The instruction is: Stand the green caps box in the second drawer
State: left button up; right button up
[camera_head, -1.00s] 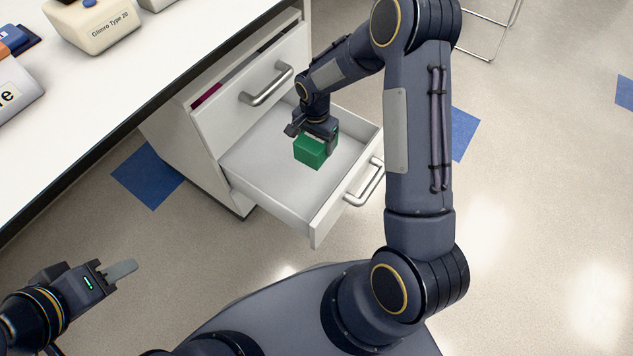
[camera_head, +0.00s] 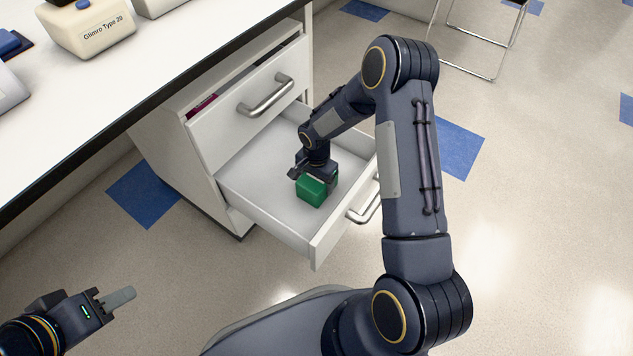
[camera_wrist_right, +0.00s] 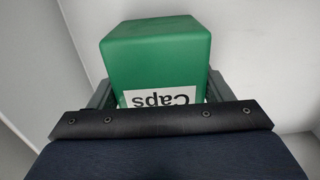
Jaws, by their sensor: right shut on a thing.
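The green caps box (camera_head: 311,191) is in the open second drawer (camera_head: 262,205), toward its front right. My right gripper (camera_head: 316,177) reaches down into the drawer and is shut on the box. In the right wrist view the green caps box (camera_wrist_right: 156,60) sits between the two fingers, its "Caps" label upside down in the picture and partly hidden. I cannot tell whether the box's underside touches the drawer floor. My left gripper (camera_head: 120,298) is at the lower left, far from the drawer; one finger shows clearly, and its opening is unclear.
The top drawer front (camera_head: 240,112) with its handle stands slightly open above, something magenta inside. The white bench (camera_head: 150,65) carries a "Glimro Type 20" device (camera_head: 88,30). The drawer's left and back floor is clear. A chair frame (camera_head: 480,65) stands at the back right.

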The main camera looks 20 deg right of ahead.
jog(key=shift+f, duration=0.2)
jog(key=o, duration=1.2)
jog(key=shift+r, duration=0.1)
